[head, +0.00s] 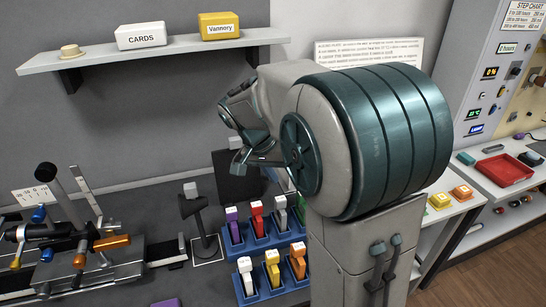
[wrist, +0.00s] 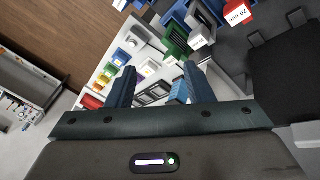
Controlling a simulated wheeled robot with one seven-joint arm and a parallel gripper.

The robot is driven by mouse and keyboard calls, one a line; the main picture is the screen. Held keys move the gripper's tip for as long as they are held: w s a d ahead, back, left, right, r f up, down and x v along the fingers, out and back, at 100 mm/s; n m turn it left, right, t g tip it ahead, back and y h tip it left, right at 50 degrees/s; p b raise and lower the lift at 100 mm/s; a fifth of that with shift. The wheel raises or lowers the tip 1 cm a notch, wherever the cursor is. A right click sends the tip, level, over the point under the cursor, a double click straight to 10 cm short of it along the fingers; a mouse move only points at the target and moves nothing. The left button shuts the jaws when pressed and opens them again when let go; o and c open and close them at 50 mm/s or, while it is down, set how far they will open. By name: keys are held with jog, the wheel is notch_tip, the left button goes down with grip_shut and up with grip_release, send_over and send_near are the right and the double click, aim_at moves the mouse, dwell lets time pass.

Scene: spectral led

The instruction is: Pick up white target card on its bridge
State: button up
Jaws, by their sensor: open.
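Several coloured cards with white caps stand in blue holders on the bench in the head view. A white card (head: 247,283) is at the left of the front row, with a yellow card (head: 272,275) and an orange card (head: 298,266) to its right. I cannot tell for sure that this is the target card. My gripper (head: 262,160) is above and behind the holders, partly hidden by my arm. In the wrist view my gripper (wrist: 160,85) is open, with nothing held between its fingers. A green card (wrist: 178,44) and a red card (wrist: 238,14) show beyond them.
A black panel (head: 236,182) stands behind the card holders. A dark stand (head: 195,208) is left of them, and a rail with optical parts (head: 60,245) is further left. A shelf (head: 150,50) hangs above. A red tray (head: 503,171) is on the right bench.

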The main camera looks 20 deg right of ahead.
jog(key=w+a+r+m+h+p, duration=0.25)
jog(key=w+m+h, duration=0.6)
jog(key=w, duration=0.85)
jog(key=shift+m, duration=0.35)
jog(key=p+x, duration=0.2)
jog(key=x, duration=0.2)
jog(key=p+x, duration=0.1)
jog(key=x, duration=0.3)
jog(key=w+p+x, duration=0.1)
jog(key=p+x, duration=0.1)
jog(key=x, duration=0.2)
jog(key=shift+d+f+p, duration=0.25)
jog(key=shift+p, duration=0.1)
jog(key=shift+d+f, duration=0.25)
jog(key=shift+c, duration=0.4)
grip_shut()
